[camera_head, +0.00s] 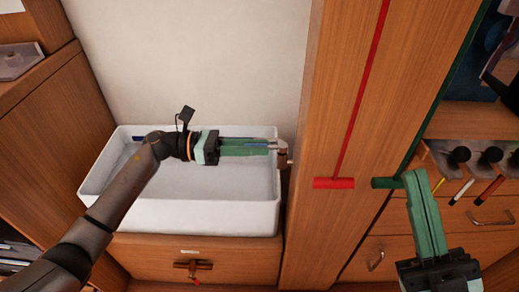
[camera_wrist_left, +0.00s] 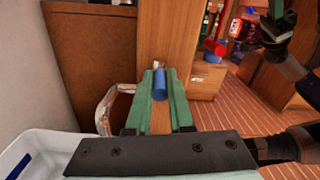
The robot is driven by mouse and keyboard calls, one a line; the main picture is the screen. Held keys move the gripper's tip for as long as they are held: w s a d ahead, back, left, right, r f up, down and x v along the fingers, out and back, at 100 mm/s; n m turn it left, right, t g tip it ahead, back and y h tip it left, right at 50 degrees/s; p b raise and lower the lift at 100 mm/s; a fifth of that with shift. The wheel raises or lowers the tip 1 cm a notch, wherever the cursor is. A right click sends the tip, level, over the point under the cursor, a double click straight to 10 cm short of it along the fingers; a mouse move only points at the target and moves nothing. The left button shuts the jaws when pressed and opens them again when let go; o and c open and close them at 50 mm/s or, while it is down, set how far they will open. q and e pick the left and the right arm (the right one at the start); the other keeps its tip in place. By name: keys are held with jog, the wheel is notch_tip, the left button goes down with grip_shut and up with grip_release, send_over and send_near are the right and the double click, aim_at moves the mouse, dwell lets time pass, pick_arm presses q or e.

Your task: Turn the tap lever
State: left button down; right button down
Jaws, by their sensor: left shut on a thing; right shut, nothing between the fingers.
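My left gripper (camera_head: 270,146) reaches across the white basin to its right side, beside the wooden post. In the left wrist view its green fingers (camera_wrist_left: 160,92) are shut on a blue cylinder (camera_wrist_left: 159,84) with a pale end, which looks like the tap lever. In the head view the fingers mostly hide this lever; a pale metal piece (camera_head: 277,144) shows at their tips. My right gripper (camera_head: 412,176) is shut and empty, in front of the drawers at the right, close to a green T-shaped handle (camera_head: 385,183).
The white basin (camera_head: 200,216) stands on a wooden cabinet (camera_head: 240,258) with a brown handle. A wooden post (camera_head: 318,120) rises at the basin's right and carries a red strip with a red handle (camera_head: 333,183). Several dark-knobbed tools (camera_head: 459,155) hang at the right.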

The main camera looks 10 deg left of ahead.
dwell(0.4)
pick_arm(q)
jog(key=c, duration=0.8)
grip_release()
jog(key=a, duration=0.4)
jog(key=s+a, duration=0.1)
jog(key=a, duration=0.3)
jog(key=s+a, duration=0.1)
jog(key=a, duration=0.3)
jog(key=shift+a, duration=0.2)
